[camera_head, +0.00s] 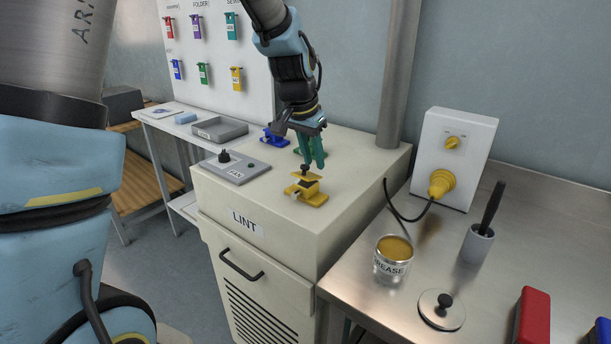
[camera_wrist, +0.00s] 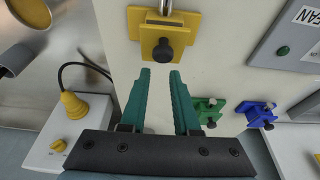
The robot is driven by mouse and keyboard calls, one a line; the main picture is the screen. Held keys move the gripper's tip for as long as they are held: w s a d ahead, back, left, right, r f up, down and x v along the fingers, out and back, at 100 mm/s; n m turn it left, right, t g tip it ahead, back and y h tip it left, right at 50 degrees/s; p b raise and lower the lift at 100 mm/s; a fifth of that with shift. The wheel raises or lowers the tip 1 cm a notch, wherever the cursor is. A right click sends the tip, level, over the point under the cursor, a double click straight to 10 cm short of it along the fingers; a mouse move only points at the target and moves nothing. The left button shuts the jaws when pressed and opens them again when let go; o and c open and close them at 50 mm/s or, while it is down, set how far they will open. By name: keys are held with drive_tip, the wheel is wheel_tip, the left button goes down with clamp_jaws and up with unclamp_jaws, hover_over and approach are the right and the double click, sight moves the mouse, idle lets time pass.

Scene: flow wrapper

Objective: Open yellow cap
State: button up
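The yellow cap (camera_head: 311,198) sits on top of the cream cabinet marked LINT, near its front right part. It has a black knob (camera_head: 305,168) on its upper plate. In the wrist view the yellow cap (camera_wrist: 184,27) is at the top, with its black knob (camera_wrist: 163,50) just beyond the fingertips. My gripper (camera_head: 316,166), with green fingers, points down close behind the knob. In the wrist view my gripper (camera_wrist: 160,73) is open, with nothing between its fingers. I cannot tell whether a finger touches the knob.
A green cap (camera_wrist: 207,108) and a blue cap (camera_wrist: 258,113) stand on the same cabinet top. A grey panel with a knob (camera_head: 236,167) lies to the left. A steel counter at right holds a grease tin (camera_head: 393,268) and a white box with a yellow plug (camera_head: 468,128).

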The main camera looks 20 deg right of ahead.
drive_tip(key=shift+w+d+f, duration=0.1)
drive_tip(key=shift+w+d, duration=0.2)
drive_tip(key=shift+d, duration=0.2)
drive_tip(key=shift+w+d+f, duration=0.1)
drive_tip(key=shift+w+d, duration=0.2)
drive_tip(key=shift+d, duration=0.2)
drive_tip(key=shift+w+d+f, duration=0.45)
drive_tip(key=shift+d+f, duration=0.2)
drive_tip(key=shift+d, duration=0.2)
drive_tip(key=o, duration=0.6)
drive_tip(key=shift+c, duration=0.2)
drive_tip(key=b+v, duration=0.2)
drive_tip(key=v, duration=0.9)
drive_tip(key=shift+b, duration=0.3)
